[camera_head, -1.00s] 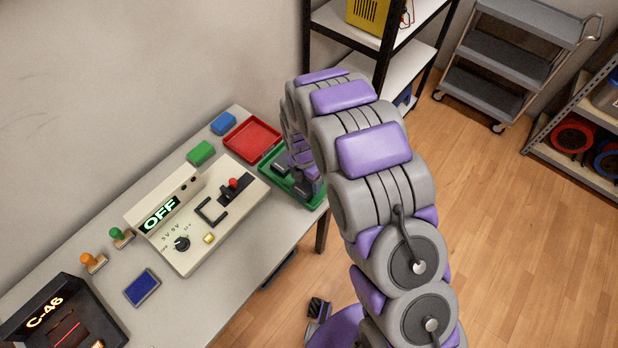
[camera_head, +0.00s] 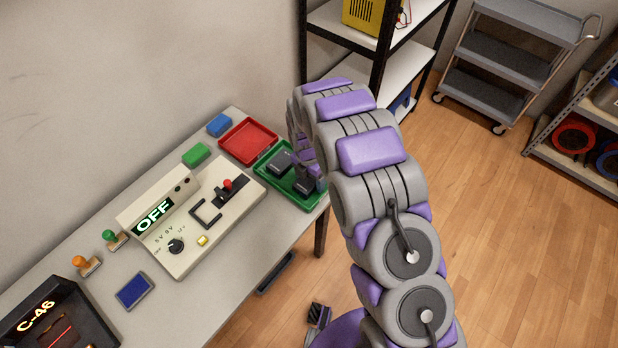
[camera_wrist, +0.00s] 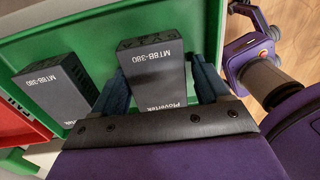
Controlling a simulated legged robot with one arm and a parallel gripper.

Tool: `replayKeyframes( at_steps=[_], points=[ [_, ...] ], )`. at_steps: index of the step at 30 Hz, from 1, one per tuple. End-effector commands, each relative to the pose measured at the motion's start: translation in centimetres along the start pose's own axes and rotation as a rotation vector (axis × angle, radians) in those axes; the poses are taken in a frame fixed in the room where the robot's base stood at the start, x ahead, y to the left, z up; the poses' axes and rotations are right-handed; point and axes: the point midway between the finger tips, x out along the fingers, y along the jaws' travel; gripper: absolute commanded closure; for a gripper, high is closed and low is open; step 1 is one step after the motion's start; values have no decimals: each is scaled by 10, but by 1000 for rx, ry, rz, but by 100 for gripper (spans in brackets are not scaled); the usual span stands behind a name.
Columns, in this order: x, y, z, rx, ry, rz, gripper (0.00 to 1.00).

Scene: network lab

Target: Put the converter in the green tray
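A dark grey converter (camera_wrist: 155,78), marked "Plovertek MT8B-380", is between the blue fingertips of my gripper (camera_wrist: 158,80) in the wrist view. The tips meet its two sides. It is over the green tray (camera_wrist: 95,28); I cannot tell whether it touches the floor of the tray. A second dark box (camera_wrist: 62,82) with the same marking lies in the tray to the left. In the head view the green tray (camera_head: 318,202) is at the far right end of the table, with the second box (camera_head: 280,163) in it. My arm partly hides my gripper (camera_head: 306,170) and the held converter there.
A red tray (camera_head: 249,140) adjoins the green one. Green (camera_head: 196,154) and blue (camera_head: 220,124) blocks stand near the wall. A beige control panel (camera_head: 190,225) reading "OFF" fills the middle of the table. A black shelf (camera_head: 345,38) stands beyond the table; the floor at right is open.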

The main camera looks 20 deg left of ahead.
Motion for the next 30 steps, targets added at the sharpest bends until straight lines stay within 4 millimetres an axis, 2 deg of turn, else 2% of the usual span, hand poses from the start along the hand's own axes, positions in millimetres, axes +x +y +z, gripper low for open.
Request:
replayKeyframes(
  at_steps=[1,5,13,17,23,30],
  points=[
    [0,0,0,0,-1,0,20],
    [1,3,-1,1,-2,-3,9],
    [0,4,-2,0,-3,-5,9],
    [-8,3,-1,0,-3,-2,9],
    [-37,2,0,0,-4,4,9],
    [-85,4,-2,0,-4,0,9]
  ],
)
